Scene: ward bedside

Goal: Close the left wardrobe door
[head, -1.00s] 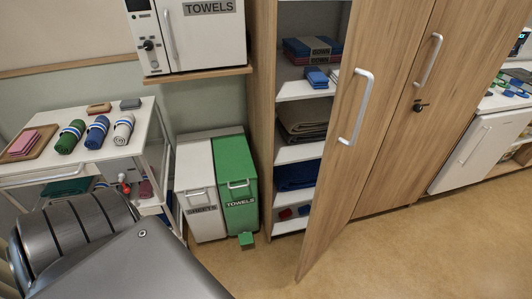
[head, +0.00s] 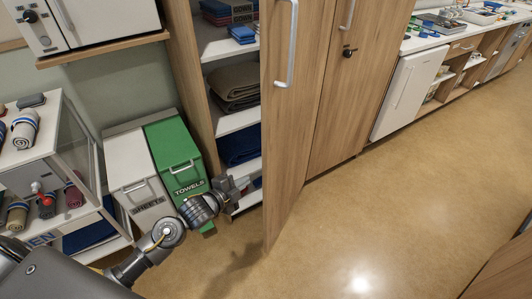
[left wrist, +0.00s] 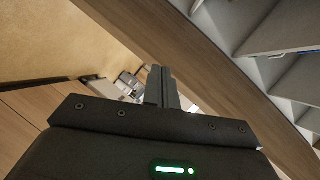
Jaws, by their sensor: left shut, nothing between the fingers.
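The left wardrobe door (head: 287,150) is wood-coloured and stands ajar, swung out from the shelves. Its white bar handle (head: 292,45) is on the outer face near the top of the picture. My left gripper (head: 243,184) is shut and empty, low in front of the shelf opening, on the inner side of the door and short of its lower part. In the left wrist view, the shut fingers (left wrist: 162,88) show in front of a diagonal wooden panel, with pale shelves (left wrist: 285,45) at right. Contact with the door cannot be told. My right gripper is not in view.
The closed right wardrobe door (head: 345,90) has a dark lock. Shelves hold folded brown cloth (head: 232,88) and blue cloth (head: 240,145). A green towels bin (head: 172,150) and a white sheets bin (head: 130,165) stand left of the wardrobe. The floor (head: 370,220) at right is clear.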

